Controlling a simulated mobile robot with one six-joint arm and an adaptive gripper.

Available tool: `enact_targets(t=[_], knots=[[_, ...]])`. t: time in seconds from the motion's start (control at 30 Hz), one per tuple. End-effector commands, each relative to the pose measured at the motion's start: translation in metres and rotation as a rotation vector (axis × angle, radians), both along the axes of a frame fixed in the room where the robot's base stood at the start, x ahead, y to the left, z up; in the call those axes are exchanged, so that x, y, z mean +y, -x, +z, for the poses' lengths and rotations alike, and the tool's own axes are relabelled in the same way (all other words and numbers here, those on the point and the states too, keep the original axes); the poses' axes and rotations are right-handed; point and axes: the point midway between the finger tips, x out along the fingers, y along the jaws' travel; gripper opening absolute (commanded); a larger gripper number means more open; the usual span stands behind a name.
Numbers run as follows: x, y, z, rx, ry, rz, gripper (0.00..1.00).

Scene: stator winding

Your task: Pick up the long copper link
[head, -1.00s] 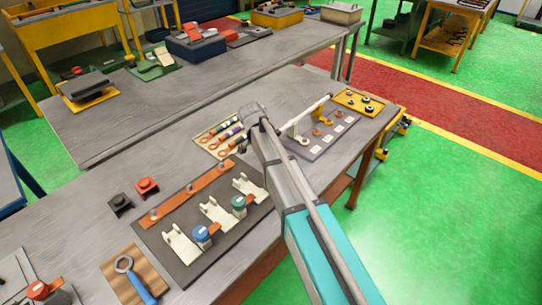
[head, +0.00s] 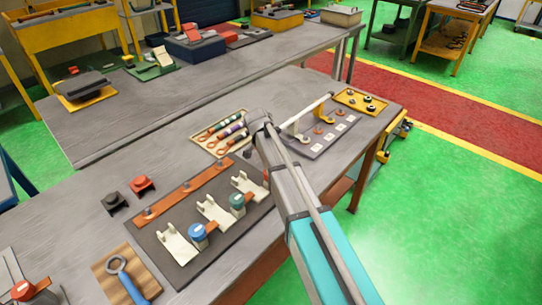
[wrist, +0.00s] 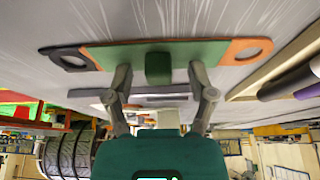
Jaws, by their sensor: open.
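A long flat link (wrist: 205,52) lies across the top of the wrist view. Its middle is green, with a raised green block (wrist: 158,68) at the centre. Its right end is a copper-coloured eye with a hole; its left end has a dark ring. My gripper (wrist: 160,76) is open and empty, with one finger on each side of the block. I cannot tell whether the fingers touch the link. In the head view my arm hides the fingers and most or all of this link.
A pale tray (head: 234,148) with several coloured-sleeve links lies left of my arm. A dark fixture board (head: 176,262) with white brackets and blue and green capped parts is nearer. A grey board with a white bar (head: 311,108) and a yellow tray (head: 347,92) lie beyond my arm.

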Motion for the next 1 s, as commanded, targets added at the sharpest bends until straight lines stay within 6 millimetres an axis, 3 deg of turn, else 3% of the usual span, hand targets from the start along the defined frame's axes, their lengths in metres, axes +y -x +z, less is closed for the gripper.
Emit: enact_targets(t=[0.47,0.87,1.0], knots=[[0.0001,0.0001,0.0004,0.000,0.000,0.000,0.71],[0.0000,0.0000,0.0004,0.000,0.000,0.000,0.01],[0.0000,0.0000,0.0004,0.000,0.000,0.000,0.00]])
